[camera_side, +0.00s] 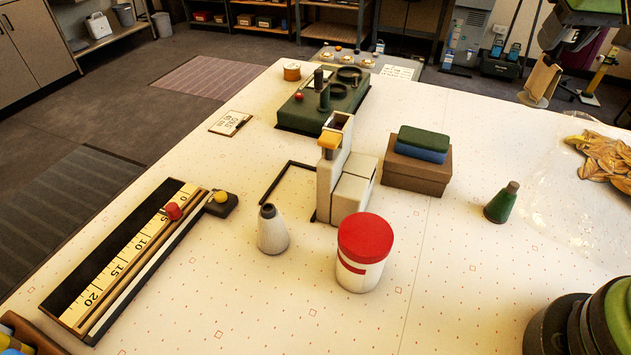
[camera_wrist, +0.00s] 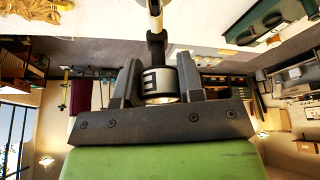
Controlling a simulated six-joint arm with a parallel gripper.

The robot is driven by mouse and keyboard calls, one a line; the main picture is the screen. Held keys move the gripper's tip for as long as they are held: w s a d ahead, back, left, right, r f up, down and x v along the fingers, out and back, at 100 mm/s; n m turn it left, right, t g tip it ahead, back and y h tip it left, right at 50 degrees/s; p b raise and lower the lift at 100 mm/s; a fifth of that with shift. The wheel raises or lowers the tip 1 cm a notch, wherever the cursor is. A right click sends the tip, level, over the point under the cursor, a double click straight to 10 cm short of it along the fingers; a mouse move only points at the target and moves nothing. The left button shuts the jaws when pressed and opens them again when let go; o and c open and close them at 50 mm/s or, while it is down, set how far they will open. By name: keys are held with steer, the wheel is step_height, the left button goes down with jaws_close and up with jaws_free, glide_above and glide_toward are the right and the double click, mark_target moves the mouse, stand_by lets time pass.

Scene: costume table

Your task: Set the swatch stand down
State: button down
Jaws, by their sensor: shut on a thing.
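In the side view my gripper (camera_side: 556,55) is at the upper right, high and dark below my green wrist. A tan, board-like piece above a pale round foot (camera_side: 534,99), apparently the swatch stand, hangs tilted from it, clear of the table. In the wrist view my gripper (camera_wrist: 158,85) has its two fingers closed around a dark cylindrical piece with white marks. A dark rod and a pale end of the stand (camera_wrist: 155,8) extend from it toward the picture's top. Its contact with the fingers is partly hidden.
The front middle is bare.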

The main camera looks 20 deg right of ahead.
steer(key=r, duration=0.3)
steer(key=a+r, duration=0.1)
steer(key=shift+w+r, duration=0.25)
steer(key=shift+r, duration=0.15)
steer(key=w+a+n+y, duration=0.1)
steer(key=w+a+n, duration=0.25)
steer(key=a, duration=0.95)
steer(key=w+a+n+y, duration=0.2)
steer(key=a+n, duration=0.2)
steer(key=a, duration=0.9)
steer(key=s+a+n+y, duration=0.1)
steer(key=s+a+n, duration=0.2)
steer(key=s+a, duration=0.45)
steer(key=s+a+n+g+y, duration=0.15)
steer(key=s+a, duration=0.25)
steer(key=a, duration=0.7)
steer(key=s+a+n, duration=0.3)
steer(key=s+a, duration=0.3)
steer(key=a, duration=0.3)
step_height(320, 180, down, 21)
steer(key=shift+d, duration=0.3)
steer(key=shift+f, duration=0.15)
